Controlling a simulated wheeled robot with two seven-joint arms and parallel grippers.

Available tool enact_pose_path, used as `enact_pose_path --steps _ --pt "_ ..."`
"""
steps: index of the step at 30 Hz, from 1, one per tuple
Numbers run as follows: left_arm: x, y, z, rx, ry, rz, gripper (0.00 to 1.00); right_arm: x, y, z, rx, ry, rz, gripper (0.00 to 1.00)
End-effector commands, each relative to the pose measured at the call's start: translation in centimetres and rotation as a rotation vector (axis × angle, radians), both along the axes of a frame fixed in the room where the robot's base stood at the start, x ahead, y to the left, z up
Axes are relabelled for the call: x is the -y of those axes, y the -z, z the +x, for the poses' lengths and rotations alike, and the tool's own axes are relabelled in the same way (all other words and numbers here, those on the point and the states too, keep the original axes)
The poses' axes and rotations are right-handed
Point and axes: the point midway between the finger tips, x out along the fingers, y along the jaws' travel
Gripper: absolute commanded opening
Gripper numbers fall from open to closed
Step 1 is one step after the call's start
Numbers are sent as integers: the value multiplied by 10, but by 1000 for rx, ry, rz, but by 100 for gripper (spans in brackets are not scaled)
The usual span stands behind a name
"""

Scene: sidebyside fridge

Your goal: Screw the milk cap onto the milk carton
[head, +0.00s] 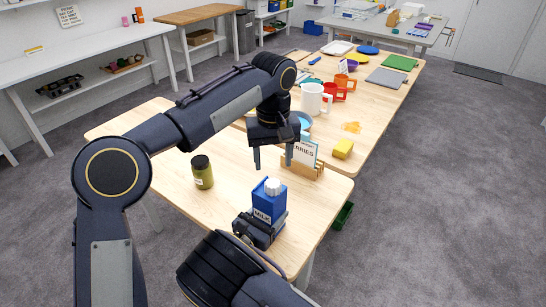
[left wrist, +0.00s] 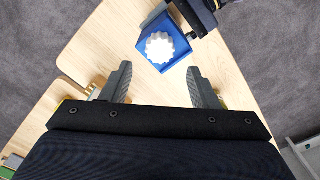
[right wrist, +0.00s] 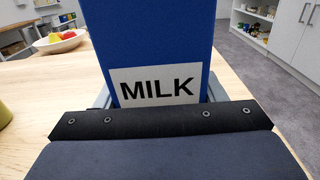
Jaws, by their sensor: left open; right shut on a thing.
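The blue milk carton (head: 267,203) stands upright near the table's front edge, its MILK label large in the right wrist view (right wrist: 160,45). The white ribbed milk cap (head: 272,186) sits on top of the carton; it also shows from above in the left wrist view (left wrist: 160,47). I cannot tell how tightly it sits. My right gripper (head: 260,226) is shut on the carton's lower body. My left gripper (head: 273,160) is open and empty, pointing down above the carton. In the left wrist view the cap lies ahead of its fingertips (left wrist: 159,74), apart from them.
Mugs, including a white one (head: 312,99), and plates fill the table farther back. The wood between jar and carton is clear.

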Motion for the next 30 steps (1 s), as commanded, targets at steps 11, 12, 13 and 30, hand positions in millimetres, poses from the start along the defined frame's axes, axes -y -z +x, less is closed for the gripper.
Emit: enact_pose_path --steps 11,12,13,30 --pt "-1 10 1 -2 1 1 55 0 0 0 1 -1 1 0" --pt "-1 15 0 -3 2 1 55 0 0 0 1 -1 1 0" --pt "-1 19 0 -4 3 1 55 0 0 0 1 -1 1 0" --pt "0 80 0 0 2 -1 55 0 0 0 1 -1 1 0"
